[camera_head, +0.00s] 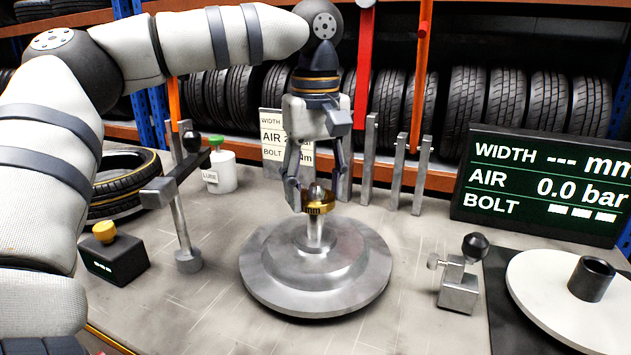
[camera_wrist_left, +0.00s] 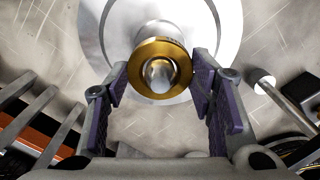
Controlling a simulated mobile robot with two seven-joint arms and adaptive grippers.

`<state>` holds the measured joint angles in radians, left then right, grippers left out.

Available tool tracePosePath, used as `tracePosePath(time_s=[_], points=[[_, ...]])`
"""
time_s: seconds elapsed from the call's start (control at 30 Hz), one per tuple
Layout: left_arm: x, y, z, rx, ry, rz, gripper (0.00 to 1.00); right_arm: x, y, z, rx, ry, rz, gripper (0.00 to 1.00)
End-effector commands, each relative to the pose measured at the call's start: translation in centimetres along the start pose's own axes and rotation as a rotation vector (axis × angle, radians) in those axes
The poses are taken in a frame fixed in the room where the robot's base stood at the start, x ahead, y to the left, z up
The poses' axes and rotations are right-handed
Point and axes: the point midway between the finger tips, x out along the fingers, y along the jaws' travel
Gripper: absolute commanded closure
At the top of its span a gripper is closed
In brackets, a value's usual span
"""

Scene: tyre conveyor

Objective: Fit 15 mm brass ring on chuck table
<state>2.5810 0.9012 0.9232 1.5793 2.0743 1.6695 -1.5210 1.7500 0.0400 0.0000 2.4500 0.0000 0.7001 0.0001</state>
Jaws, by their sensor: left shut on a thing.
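The brass ring (camera_head: 319,208) is a gold-coloured ring at the top of the chuck table's upright spindle (camera_head: 315,232). In the left wrist view the ring (camera_wrist_left: 150,84) encircles the rounded spindle tip (camera_wrist_left: 159,73). The chuck table (camera_head: 270,262) is a round, stepped grey metal disc on the bench. My left gripper (camera_head: 317,205) points down over the spindle and is shut on the ring; its fingers also show in the left wrist view (camera_wrist_left: 160,88). The ring's far side is hidden in the head view. My right gripper is not in view.
A post with a horizontal arm (camera_head: 183,215) stands left of the chuck table, near a black box with a yellow knob (camera_head: 112,258). A small clamp (camera_head: 460,280) and a white disc (camera_head: 545,290) are at right. The display (camera_head: 545,185) reads 0.0 bar. Upright bars (camera_head: 397,172) stand behind.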

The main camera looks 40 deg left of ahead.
Motion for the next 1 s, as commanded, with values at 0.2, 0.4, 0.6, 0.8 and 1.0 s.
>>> tracePosePath(time_s=[0.2, 0.4, 0.6, 0.8, 1.0], points=[[0.5, 0.0, 0.0, 0.001, -0.001, 0.000, 0.86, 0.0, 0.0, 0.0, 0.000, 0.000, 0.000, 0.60], [1.0, 0.0, 0.0, 0.000, -0.001, 0.000, 0.86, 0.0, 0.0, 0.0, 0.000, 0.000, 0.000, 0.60], [1.5, 0.0, 0.0, 0.000, 0.000, 0.001, 0.86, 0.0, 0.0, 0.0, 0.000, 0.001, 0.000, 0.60], [2.0, 0.0, 0.0, 0.000, 0.001, 0.000, 0.86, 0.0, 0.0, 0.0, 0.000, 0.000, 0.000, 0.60], [2.5, 0.0, 0.0, 0.000, 0.000, 0.000, 0.86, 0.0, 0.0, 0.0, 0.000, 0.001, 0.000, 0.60]])
